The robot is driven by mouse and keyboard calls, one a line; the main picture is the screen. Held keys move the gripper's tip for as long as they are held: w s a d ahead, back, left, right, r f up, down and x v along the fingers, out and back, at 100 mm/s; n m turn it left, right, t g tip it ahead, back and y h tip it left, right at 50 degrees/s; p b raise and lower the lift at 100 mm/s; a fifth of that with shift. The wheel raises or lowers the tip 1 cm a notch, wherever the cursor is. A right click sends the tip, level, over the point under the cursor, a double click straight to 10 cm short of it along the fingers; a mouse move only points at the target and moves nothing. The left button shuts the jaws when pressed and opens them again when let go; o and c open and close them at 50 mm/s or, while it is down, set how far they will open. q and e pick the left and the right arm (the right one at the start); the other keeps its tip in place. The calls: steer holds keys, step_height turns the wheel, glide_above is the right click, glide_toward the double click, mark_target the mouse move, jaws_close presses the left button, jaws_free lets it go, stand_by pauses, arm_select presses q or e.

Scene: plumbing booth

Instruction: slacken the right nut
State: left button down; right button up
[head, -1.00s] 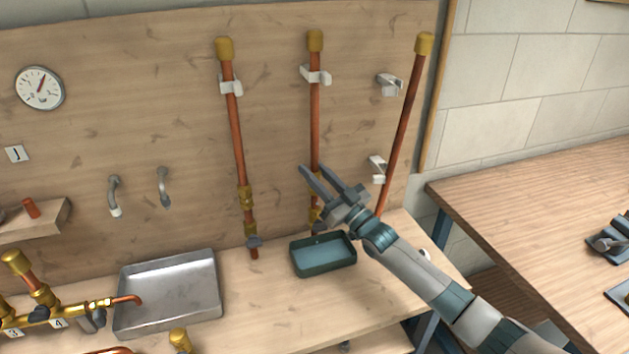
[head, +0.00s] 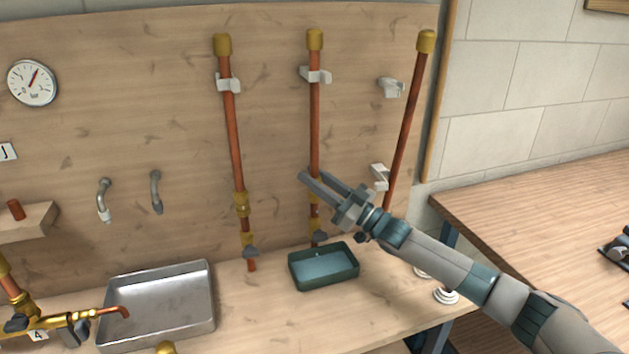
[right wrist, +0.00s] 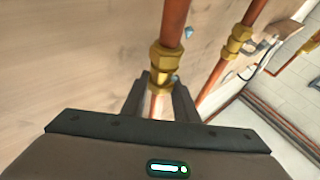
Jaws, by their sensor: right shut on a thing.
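The right nut (right wrist: 160,79) is a brass hex nut on a copper pipe (head: 315,130), the middle one of three tall pipes in the head view. My right gripper (head: 312,177) comes in from the right and crosses in front of this pipe. In the right wrist view the two fingers (right wrist: 159,92) stand on either side of the nut, shut on it. In the head view the fingers hide part of the brass fitting; its lower part (head: 314,226) shows below them. My left gripper is not in view.
A similar pipe with brass fitting (head: 242,205) stands to the left. A loose-looking pipe (head: 405,125) leans at the right beside empty clips (head: 391,88). A green tray (head: 324,284) lies below the gripper. A metal tray (head: 207,337) is further left.

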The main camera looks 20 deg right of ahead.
steer(key=o, duration=1.1)
steer(key=shift+c, duration=0.2)
steer(key=shift+v, duration=0.85)
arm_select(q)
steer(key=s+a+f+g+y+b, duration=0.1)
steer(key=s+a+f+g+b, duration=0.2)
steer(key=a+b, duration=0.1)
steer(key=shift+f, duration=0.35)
arm_select(e)
steer(key=v, duration=1.5)
steer(key=shift+s+d+f, duration=0.15)
steer(key=shift+s+d, duration=0.05)
steer(key=shift+d, duration=0.1)
